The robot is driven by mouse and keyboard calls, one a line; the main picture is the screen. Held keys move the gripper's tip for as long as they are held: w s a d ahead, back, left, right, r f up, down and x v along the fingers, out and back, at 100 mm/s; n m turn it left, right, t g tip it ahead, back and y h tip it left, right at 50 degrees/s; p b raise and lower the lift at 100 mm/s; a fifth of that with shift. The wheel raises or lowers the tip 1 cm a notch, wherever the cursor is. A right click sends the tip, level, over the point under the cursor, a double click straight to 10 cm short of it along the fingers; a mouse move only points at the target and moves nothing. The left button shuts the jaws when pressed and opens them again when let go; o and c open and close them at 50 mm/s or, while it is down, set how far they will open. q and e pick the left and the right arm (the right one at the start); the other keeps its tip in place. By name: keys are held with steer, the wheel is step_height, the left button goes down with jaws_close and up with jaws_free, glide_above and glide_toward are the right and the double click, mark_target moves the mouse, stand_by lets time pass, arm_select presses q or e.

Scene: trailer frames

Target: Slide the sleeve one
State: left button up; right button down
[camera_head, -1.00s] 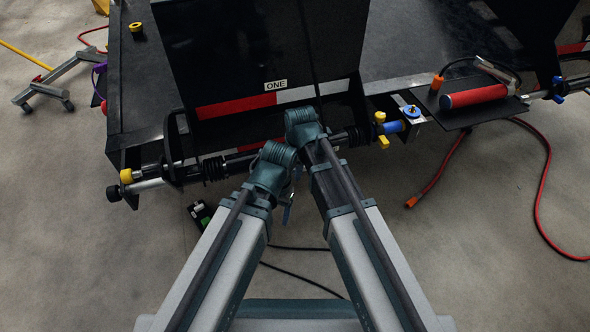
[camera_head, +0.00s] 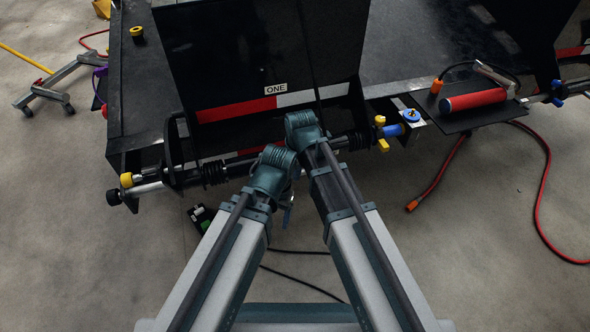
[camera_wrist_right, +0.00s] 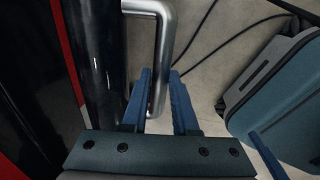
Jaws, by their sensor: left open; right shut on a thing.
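The panel marked ONE (camera_head: 276,88) stands above a long dark bar with ribbed black sleeves, one at its left (camera_head: 214,172) and one at its right (camera_head: 359,140). In the right wrist view a glossy black tube (camera_wrist_right: 100,55) carries a bent metal handle (camera_wrist_right: 166,35). My right gripper (camera_wrist_right: 160,82) is shut on this handle, with a blue finger on each side. In the head view my right gripper is hidden behind its wrist. My left gripper (camera_head: 288,208) is open below the bar, mostly hidden by its arm; I see nothing in it.
A yellow-and-blue fitting (camera_head: 390,131) sits at the bar's right end. A red cylinder (camera_head: 473,100) lies on a black shelf farther right. A red hose (camera_head: 541,190) and a small green-and-black device (camera_head: 201,216) lie on the floor. Floor in front is otherwise mostly clear.

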stand_by(0.8)
steer(key=shift+w+d, duration=0.3)
steer(key=shift+d, duration=0.65)
steer(key=c, duration=0.7)
jaws_free()
steer(key=shift+a, duration=0.1)
steer(key=shift+r, duration=0.1)
steer(key=r+p, duration=0.4)
steer(key=s+r+p, duration=0.1)
steer(key=r+p, duration=0.4)
steer(key=s+r+p, duration=0.1)
steer(key=r+p, duration=0.3)
steer(key=shift+s+d+r+p, duration=0.2)
steer(key=shift+s+d+p, duration=0.1)
steer(key=shift+d, duration=0.1)
steer(key=shift+d, duration=0.1)
